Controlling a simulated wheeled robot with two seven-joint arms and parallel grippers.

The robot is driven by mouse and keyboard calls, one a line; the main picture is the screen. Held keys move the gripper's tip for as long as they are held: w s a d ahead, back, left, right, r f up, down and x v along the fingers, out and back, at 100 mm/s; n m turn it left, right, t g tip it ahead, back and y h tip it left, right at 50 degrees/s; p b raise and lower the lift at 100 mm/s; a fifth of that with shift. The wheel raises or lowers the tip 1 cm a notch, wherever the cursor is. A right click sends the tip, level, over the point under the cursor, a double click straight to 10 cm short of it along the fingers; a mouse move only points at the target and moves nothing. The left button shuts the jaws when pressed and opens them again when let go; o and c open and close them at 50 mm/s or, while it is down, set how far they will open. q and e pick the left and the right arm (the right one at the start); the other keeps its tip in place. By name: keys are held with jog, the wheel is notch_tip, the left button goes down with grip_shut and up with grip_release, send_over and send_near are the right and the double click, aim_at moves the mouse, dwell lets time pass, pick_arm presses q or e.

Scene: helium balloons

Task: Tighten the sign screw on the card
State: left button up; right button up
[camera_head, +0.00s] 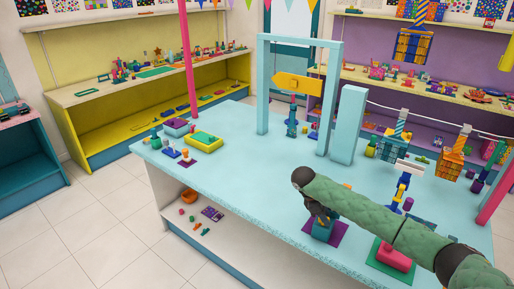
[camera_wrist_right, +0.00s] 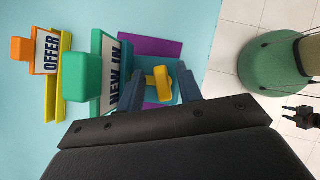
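In the right wrist view a white card reading "NEW IN" (camera_wrist_right: 112,76) stands in a green holder with a large green block (camera_wrist_right: 82,77) at its left. A yellow handle-like piece (camera_wrist_right: 160,84), possibly the screw, sits on a teal base (camera_wrist_right: 172,66) over a purple mat (camera_wrist_right: 150,46). My right gripper (camera_wrist_right: 158,92) has its dark fingers apart, one on each side of the yellow piece. I cannot tell whether they touch it. In the head view my right gripper (camera_head: 322,214) is over the purple mat, and my arm hides the card.
An orange "OFFER" sign (camera_wrist_right: 50,52) with a yellow back stands left of the card. A red block (camera_head: 394,257) lies on a green mat right of my gripper. A light-blue frame (camera_head: 262,85) and block (camera_head: 347,125) stand farther back. The table's (camera_head: 240,170) left-middle is mostly clear.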

jog(key=shift+r, duration=0.75)
jog(key=shift+r, duration=0.1)
jog(key=shift+r, duration=3.4)
